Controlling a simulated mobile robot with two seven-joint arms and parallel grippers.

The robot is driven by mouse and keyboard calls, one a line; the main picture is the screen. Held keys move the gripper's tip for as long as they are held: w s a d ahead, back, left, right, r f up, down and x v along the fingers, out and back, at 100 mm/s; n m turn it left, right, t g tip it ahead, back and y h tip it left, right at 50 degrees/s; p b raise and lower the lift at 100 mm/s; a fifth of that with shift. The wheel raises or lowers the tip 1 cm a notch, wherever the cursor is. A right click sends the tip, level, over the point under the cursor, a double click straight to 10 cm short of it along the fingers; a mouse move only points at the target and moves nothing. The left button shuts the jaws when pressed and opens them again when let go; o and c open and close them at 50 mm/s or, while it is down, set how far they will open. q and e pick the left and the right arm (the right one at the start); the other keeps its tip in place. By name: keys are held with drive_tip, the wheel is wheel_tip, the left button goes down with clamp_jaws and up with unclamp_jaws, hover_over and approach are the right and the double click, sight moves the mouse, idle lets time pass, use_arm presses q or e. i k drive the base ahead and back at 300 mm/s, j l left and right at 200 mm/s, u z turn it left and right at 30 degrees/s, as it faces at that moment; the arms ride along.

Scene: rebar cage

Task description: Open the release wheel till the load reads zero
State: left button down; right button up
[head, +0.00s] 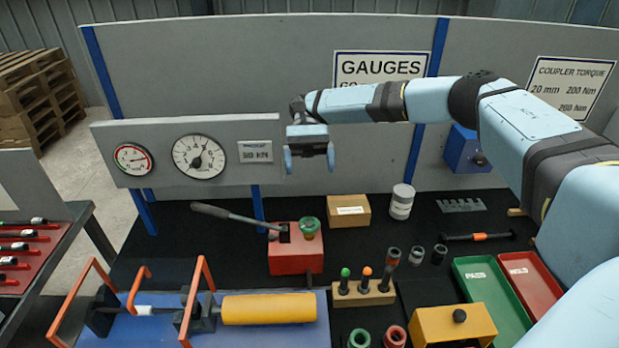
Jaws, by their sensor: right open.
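A red hand pump (295,255) stands on the black bench top, with a black lever (228,213) reaching to the left. The green release wheel (309,226) sits on top of the pump at its right. A large round load gauge (199,157) is on the grey panel at the left; its exact reading is too small to tell. My right gripper (309,160) is open and empty, fingers pointing down, in the air above the wheel in the picture and apart from it. My left gripper is out of view.
A yellow cylinder (268,308) lies in a blue-based rig with orange handles at the front left. A cardboard box (348,210) and a white can (401,201) stand right of the pump. A wooden holder (363,296) with several pegs is in front. Green (490,292) and red trays lie right.

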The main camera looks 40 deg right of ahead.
sight(308, 222)
drive_tip(key=k, duration=1)
